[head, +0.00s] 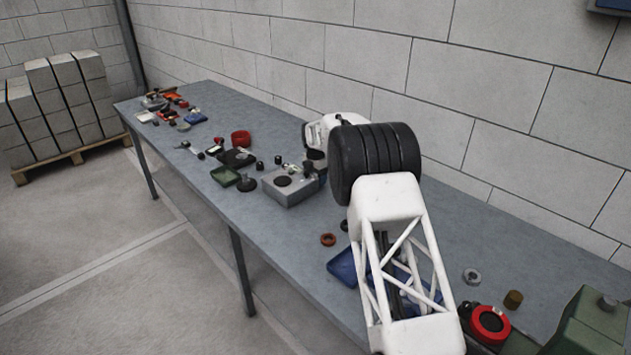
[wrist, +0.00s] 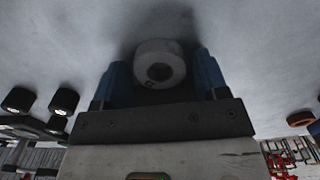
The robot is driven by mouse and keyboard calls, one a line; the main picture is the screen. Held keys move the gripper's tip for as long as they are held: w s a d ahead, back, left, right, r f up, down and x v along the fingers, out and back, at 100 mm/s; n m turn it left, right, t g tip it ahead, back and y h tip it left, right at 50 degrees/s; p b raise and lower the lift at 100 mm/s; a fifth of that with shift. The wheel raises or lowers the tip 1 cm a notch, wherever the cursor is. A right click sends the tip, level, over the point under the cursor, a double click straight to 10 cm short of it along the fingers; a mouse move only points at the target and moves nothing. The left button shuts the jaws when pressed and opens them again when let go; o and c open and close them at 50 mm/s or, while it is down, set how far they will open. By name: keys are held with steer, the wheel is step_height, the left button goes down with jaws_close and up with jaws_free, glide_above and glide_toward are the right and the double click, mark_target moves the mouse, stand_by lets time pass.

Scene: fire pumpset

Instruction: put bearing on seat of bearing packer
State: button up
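A pale grey ring-shaped bearing (wrist: 160,63) shows in the wrist view between the two blue fingers of my gripper (wrist: 162,80). Narrow gaps seem to show on both sides of it, so the fingers look open around it. Whether it rests on the table is unclear. In the head view my gripper is mostly hidden behind my arm, beside a grey block with a dark round top (head: 290,185). A black disc with an upright stem (head: 246,184) stands left of the block. I cannot tell for sure which of these is the bearing packer.
Several small dark cylinders (head: 260,165) stand behind the grey block. A blue tray (head: 343,266) is partly behind my arm. The block wall (head: 408,70) runs along the table's back.

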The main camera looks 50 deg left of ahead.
steer(key=c, duration=0.8)
steer(key=shift+o, duration=0.2)
steer(key=shift+r, duration=0.2)
step_height(320, 180, up, 10)
steer(key=shift+f, duration=0.15)
stand_by(0.6)
steer(key=w+d+f+m, duration=0.1)
steer(key=w+d+m, duration=0.5)
steer(key=w+d, duration=0.7)
steer(key=w+d+m, duration=0.6)
steer(key=w+d, duration=0.2)
steer(key=d, duration=0.8)
steer(key=w+d+f+m, duration=0.1)
steer(key=w+d+m, duration=0.4)
steer(key=w+d, duration=0.8)
steer(key=w+d+f+m, duration=0.1)
steer(key=d+m, duration=0.8)
steer(key=d, duration=1.8)
steer(key=w+d+f+m, duration=0.1)
steer(key=w+d+m, duration=0.2)
steer(key=d+m, duration=0.7)
steer(key=d, duration=1.8)
steer(key=shift+f, duration=0.25)
